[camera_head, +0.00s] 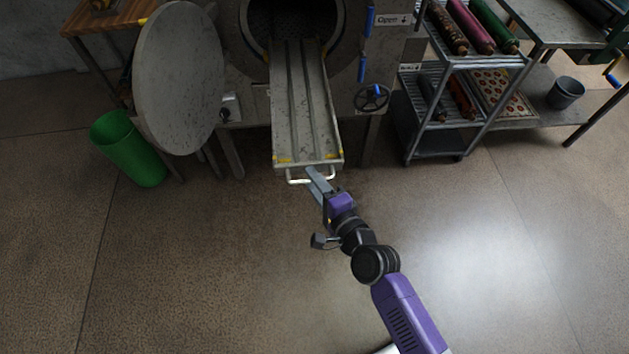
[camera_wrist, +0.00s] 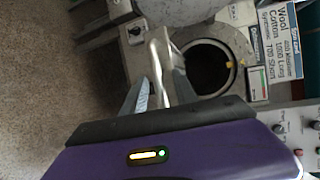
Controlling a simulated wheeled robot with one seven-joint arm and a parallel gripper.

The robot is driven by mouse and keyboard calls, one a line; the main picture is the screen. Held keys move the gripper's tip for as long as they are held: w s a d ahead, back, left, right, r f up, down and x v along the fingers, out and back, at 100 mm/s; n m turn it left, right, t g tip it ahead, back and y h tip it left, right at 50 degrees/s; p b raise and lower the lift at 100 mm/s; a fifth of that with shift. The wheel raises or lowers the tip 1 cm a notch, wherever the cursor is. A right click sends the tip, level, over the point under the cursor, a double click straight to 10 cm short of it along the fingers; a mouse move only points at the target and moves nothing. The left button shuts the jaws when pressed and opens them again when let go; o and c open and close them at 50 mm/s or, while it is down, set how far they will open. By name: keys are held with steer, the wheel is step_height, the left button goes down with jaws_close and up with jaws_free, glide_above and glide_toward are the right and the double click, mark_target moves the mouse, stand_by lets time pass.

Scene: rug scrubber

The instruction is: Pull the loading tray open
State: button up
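The loading tray (camera_head: 309,105) is a long grey metal slide with raised ribs and yellow marks. It sticks out of the round opening of the machine. Its pale bar handle (camera_head: 298,181) is at the near end and also shows in the wrist view (camera_wrist: 158,52). My gripper (camera_head: 315,178) is at the right part of this handle. In the wrist view, the handle lies between my two fingers (camera_wrist: 160,78), which stand apart with some room around the bar. Whether either finger touches it cannot be told.
The round door (camera_head: 178,75) stands swung open on the left, above a green bin (camera_head: 128,148). A handwheel (camera_head: 371,97) is right of the tray. A cart with rolled rugs (camera_head: 464,62) stands further right. The near floor is clear.

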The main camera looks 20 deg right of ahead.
steer(key=b+v, duration=0.1)
steer(key=v, duration=0.6)
steer(key=shift+s+r, duration=0.15)
steer(key=shift+s, duration=0.2)
stand_by(0.4)
